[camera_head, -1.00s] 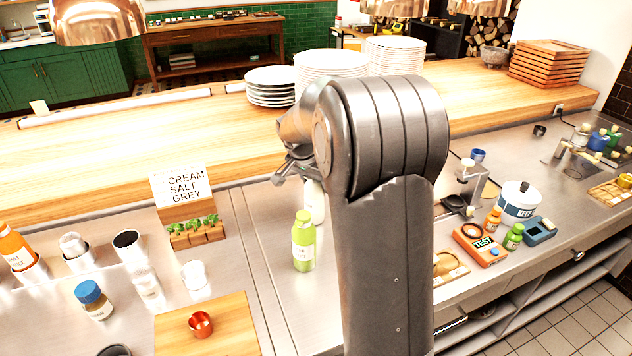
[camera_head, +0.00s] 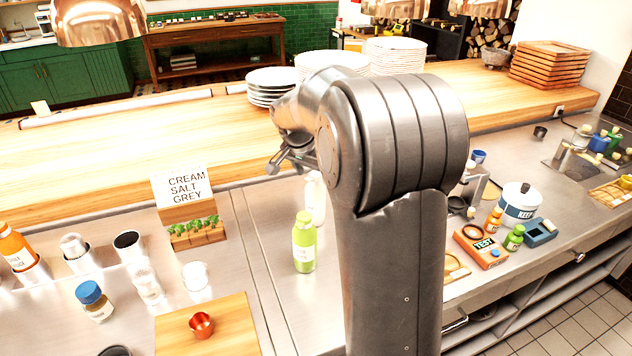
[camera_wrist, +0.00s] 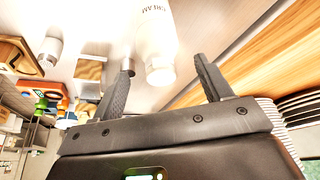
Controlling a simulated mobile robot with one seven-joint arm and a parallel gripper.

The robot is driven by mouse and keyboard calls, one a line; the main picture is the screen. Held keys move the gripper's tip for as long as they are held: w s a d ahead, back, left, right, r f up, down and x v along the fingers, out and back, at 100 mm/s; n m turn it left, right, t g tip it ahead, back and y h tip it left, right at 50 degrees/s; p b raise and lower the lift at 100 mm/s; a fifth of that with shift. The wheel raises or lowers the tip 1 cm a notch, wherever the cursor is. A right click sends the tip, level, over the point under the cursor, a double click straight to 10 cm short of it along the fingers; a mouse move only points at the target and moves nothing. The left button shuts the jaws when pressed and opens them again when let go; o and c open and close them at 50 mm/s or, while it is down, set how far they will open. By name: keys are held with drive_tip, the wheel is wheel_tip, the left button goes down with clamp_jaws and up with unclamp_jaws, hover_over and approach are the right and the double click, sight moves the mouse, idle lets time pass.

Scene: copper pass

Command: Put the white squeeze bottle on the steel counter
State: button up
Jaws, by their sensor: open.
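The white squeeze bottle (camera_head: 316,200) stands upright on the steel counter (camera_head: 318,305), behind the green bottle and partly hidden by my arm. In the wrist view the bottle (camera_wrist: 158,42) shows with a label reading CREAM, its near end in the gap between the two fingers. My gripper (camera_head: 280,165) is open and empty. In the head view it is above and a little left of the bottle. The wrist view shows both fingers of my gripper (camera_wrist: 163,70) spread apart and no clear contact with the bottle.
A green bottle (camera_head: 304,243) stands close in front of the white one. A sign reading CREAM SALT GREY (camera_head: 182,187) and a small planter (camera_head: 196,232) are to the left. Plate stacks (camera_head: 272,88) stand on the wooden ledge (camera_head: 130,135) behind. An orange TEST box (camera_head: 482,246) is right.

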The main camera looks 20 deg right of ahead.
drive_tip(key=s+a+r+n+y, duration=0.15)
drive_tip(key=s+a+r, duration=0.25)
drive_tip(key=s+r, duration=0.5)
drive_tip(key=s+a+f+n+t, duration=0.1)
drive_tip(key=s+a+n, duration=0.1)
drive_tip(key=s, duration=0.5)
drive_tip(key=s+a+f+n+t+y, duration=0.1)
drive_tip(key=s+n, duration=0.3)
drive_tip(key=s, duration=0.4)
drive_tip(key=s+a+f+n+y, duration=0.1)
drive_tip(key=s+a+f+n, duration=0.1)
drive_tip(key=s, duration=0.6)
drive_tip(key=shift+s+a+f+n+t, duration=0.25)
drive_tip(key=shift+a+n+t, duration=0.15)
drive_tip(key=shift+a+n, duration=0.5)
